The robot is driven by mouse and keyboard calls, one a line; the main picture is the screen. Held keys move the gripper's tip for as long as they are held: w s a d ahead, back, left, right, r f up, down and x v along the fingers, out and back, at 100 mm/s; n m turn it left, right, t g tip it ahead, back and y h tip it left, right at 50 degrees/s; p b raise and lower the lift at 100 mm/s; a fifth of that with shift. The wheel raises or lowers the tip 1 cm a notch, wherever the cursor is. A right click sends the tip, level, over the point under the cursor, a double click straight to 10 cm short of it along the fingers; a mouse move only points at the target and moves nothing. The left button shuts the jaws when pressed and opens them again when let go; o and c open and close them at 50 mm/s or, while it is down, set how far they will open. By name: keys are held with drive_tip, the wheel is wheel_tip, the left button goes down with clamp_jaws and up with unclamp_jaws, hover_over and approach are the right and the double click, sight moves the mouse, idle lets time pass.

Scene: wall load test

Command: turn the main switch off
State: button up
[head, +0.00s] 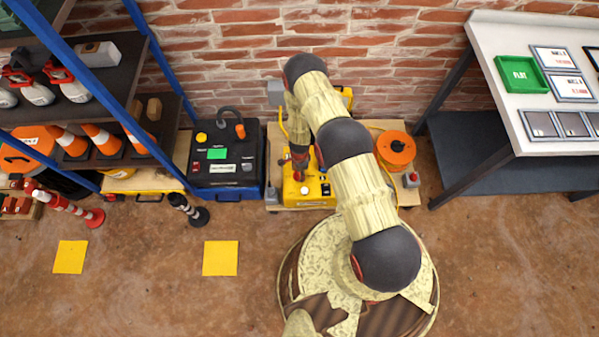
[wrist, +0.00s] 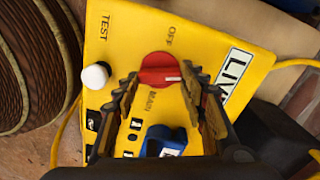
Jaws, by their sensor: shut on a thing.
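The yellow switch box (head: 322,196) stands by the wall in front of my arm. In the wrist view the box face (wrist: 120,40) bears the words TEST, OFF and MAIN and a LIVE label (wrist: 234,70). The red main switch (wrist: 160,66) sits between OFF and MAIN, with a pale mark on its right part. My gripper (wrist: 160,80) is shut on the red switch, one finger at each side. A white knob (wrist: 95,76) sits beside TEST.
A blue part (wrist: 165,139) lies just below the switch, between my fingers. A black case (head: 228,165) stands left of the box, an orange reel (head: 395,150) right of it. A shelf is at left, a white-topped table (head: 545,125) at right. Front floor is mostly clear.

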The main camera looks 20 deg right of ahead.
drive_tip(key=n, duration=0.3)
drive_tip(key=shift+n, duration=0.4)
drive_tip(key=n, duration=0.3)
drive_tip(key=shift+w+n, duration=0.1)
drive_tip(key=shift+n, duration=0.2)
drive_tip(key=n, duration=0.6)
drive_tip(key=shift+a+n, duration=0.15)
drive_tip(key=shift+n, duration=0.15)
drive_tip(key=shift+w, duration=0.1)
drive_tip(key=o, duration=1.1)
drive_tip(key=shift+o, duration=0.4)
wheel_tip(320, 180, up, 12)
